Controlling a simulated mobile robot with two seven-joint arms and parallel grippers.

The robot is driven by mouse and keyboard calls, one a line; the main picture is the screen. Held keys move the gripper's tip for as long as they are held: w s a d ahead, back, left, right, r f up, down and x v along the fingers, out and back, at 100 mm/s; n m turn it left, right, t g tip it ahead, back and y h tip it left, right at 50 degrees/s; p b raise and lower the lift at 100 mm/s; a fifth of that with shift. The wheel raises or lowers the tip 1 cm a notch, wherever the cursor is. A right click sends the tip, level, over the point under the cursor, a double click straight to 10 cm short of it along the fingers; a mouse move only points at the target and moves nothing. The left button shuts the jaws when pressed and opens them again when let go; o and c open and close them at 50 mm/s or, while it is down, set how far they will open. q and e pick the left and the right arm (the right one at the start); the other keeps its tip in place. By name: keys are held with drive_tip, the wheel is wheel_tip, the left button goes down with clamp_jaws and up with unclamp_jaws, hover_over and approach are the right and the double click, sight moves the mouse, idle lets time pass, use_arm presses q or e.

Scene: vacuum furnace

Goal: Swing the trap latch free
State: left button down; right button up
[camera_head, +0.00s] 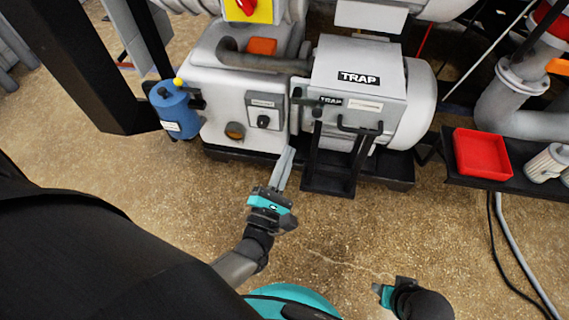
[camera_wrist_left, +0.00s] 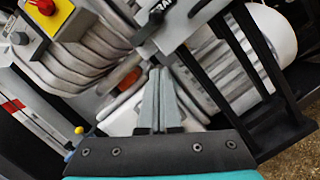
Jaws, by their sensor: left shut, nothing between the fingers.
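The trap is a grey box (camera_head: 335,65) with a black TRAP label, mounted on a rounded grey body. A dark latch (camera_head: 308,101) with a knob sits at the left edge of its front, beside a smaller TRAP label. In the left wrist view the dark latch knob (camera_wrist_left: 155,18) shows near the label, beyond the fingertips. My left gripper (camera_head: 288,152) is shut and empty, below the latch and apart from it in the head view. Its fingers (camera_wrist_left: 158,72) point toward the machine. My right gripper (camera_head: 384,292) shows only in part at the bottom, its fingers unclear.
A black handle (camera_head: 359,126) and a black frame (camera_head: 328,185) stand at the trap's front. A blue canister (camera_head: 176,111) stands left, near a rotary switch (camera_head: 264,121). A red tray (camera_head: 481,154) sits on a dark shelf at right. The floor in front is clear.

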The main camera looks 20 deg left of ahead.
use_arm(q)
drive_tip(key=w+r, duration=0.1)
drive_tip(key=w, duration=0.1)
drive_tip(key=w+r, duration=0.1)
drive_tip(key=w, duration=0.1)
drive_tip(key=w+d+r, duration=0.1)
drive_tip(key=shift+w+r, duration=0.1)
drive_tip(key=shift+w, duration=0.3)
drive_tip(key=shift+w+d+r, duration=0.1)
drive_tip(key=shift+d+r, duration=0.3)
drive_tip(key=shift+r, duration=0.15)
use_arm(e)
drive_tip(key=shift+w+r, duration=0.1)
drive_tip(key=shift+r, duration=0.1)
drive_tip(key=shift+d, duration=0.15)
